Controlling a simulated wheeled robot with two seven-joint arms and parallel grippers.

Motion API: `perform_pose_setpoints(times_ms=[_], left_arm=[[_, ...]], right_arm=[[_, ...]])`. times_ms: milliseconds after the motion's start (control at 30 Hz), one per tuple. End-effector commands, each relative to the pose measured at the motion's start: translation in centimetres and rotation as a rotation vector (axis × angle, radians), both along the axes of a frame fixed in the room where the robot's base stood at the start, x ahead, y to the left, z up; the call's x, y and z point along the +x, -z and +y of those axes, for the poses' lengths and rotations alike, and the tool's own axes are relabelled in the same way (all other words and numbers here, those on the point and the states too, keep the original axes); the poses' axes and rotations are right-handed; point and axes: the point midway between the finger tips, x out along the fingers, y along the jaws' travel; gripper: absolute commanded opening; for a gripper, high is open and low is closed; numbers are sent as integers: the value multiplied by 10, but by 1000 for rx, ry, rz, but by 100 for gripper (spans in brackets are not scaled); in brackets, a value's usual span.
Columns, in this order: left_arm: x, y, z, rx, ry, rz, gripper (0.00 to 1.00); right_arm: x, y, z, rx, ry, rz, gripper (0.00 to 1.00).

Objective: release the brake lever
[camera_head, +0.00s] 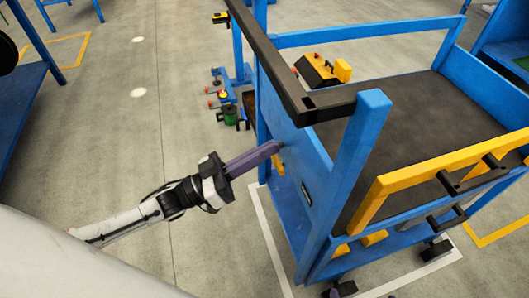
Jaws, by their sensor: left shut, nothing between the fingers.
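My left gripper (270,151) reaches in from the left with its purple fingers closed together and nothing seen between them. Its tips are at the left side of the blue cart (350,150), near the side panel; I cannot tell whether they touch it. A small yellowish part (278,166) shows just below the fingertips, partly hidden; I cannot tell what it is. A small dark fitting (306,192) is on the panel to the right of the tips. I cannot pick out the brake lever for sure. My right gripper is not in view.
The cart has a dark deck (410,130), a black rail (270,62) and a yellow bar (450,160) at its near side. Its black casters (437,249) stand by white floor lines. A blue stand with coloured parts (230,113) is behind.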

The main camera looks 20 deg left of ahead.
Motion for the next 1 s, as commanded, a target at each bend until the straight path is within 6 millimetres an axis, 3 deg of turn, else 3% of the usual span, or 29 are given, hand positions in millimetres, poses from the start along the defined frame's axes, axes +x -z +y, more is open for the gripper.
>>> perform_pose_setpoints(times_ms=[33,67,133,500,1000], left_arm=[[2,-20,2,2,0,-2,0],[3,-26,3,2,0,-2,0],[-11,-6,16,6,-1,8,0],[-56,15,64,3,-1,3,0],[-63,17,71,1,0,-1,0]], right_arm=[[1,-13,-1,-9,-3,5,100],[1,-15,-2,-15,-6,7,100],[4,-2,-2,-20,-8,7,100],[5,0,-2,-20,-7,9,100],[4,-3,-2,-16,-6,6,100]])
